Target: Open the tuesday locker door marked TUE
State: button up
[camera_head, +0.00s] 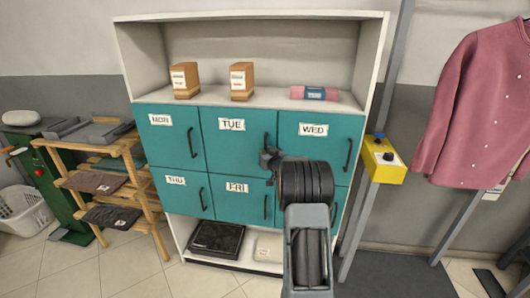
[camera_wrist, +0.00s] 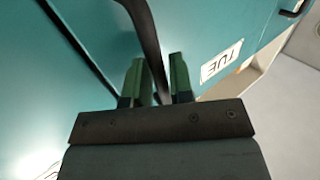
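The TUE locker door (camera_head: 228,150) is teal, in the middle of the top row of doors, and looks flush with its neighbours. Its white TUE label (camera_head: 231,124) shows upside down in the wrist view (camera_wrist: 222,61). Its black vertical handle (camera_head: 266,138) is at the door's right side. My gripper (camera_head: 268,158) is at the lower end of this handle, with my wrist and forearm in front. In the wrist view my green fingers (camera_wrist: 160,80) stand closely either side of the handle (camera_wrist: 145,35) and look shut on it. The contact surfaces are hidden.
The WED door (camera_head: 313,148) is right of TUE, MON (camera_head: 168,138) left, THU (camera_head: 180,192) and FRI (camera_head: 238,200) below. Boxes and a pink roll (camera_head: 315,93) lie on the upper shelf. A yellow button box (camera_head: 383,165) and a pink jacket (camera_head: 475,110) are at right.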

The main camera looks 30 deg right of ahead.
grip_shut()
jog(key=shift+a, duration=0.1)
dwell(0.4)
